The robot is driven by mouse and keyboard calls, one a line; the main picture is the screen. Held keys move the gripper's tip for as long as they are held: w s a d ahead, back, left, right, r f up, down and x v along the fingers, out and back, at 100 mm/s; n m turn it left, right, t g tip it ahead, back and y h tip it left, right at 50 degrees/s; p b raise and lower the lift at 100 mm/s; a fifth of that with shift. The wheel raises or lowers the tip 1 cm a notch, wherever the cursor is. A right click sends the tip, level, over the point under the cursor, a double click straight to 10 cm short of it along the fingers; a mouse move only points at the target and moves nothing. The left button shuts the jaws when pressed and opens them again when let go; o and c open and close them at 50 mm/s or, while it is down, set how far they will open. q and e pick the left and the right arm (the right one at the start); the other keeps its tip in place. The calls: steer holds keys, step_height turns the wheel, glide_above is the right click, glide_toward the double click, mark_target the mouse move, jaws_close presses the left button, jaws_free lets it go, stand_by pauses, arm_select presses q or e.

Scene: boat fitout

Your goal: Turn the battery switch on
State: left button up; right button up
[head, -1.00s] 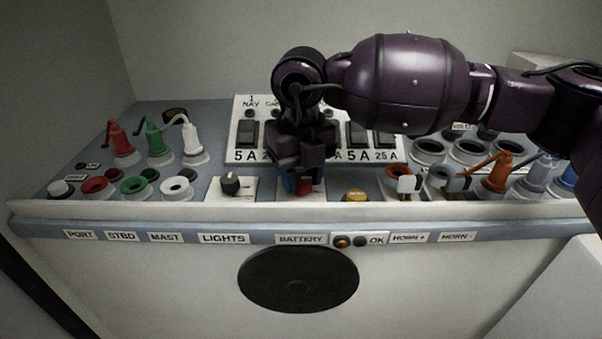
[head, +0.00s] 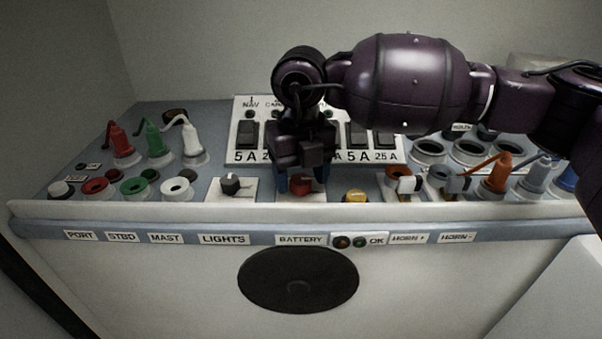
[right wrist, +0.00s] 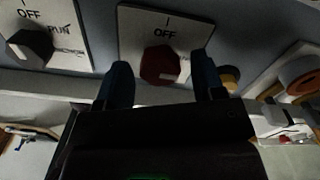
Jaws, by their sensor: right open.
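The battery switch is a red knob (head: 300,186) on a white plate above the BATTERY label (head: 301,239). In the right wrist view the red knob (right wrist: 160,65) sits below the word OFF; I cannot tell clearly which way it points. My right gripper (head: 299,182) reaches down over the switch with its blue fingers apart. In the right wrist view the open right gripper (right wrist: 161,80) has one finger on each side of the knob, with visible gaps. Its body hides part of the plate. My left gripper is not in view.
The LIGHTS knob (head: 231,184) is close on the left, a yellow button (head: 355,195) close on the right. The breaker panel (head: 243,151) stands behind. Orange (head: 500,172) and other plugs crowd the right side. A raised white lip (head: 200,212) runs along the front.

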mark_target(301, 178)
step_height(301, 178, up, 11)
stand_by(0.7)
steer(key=shift+f, duration=0.15)
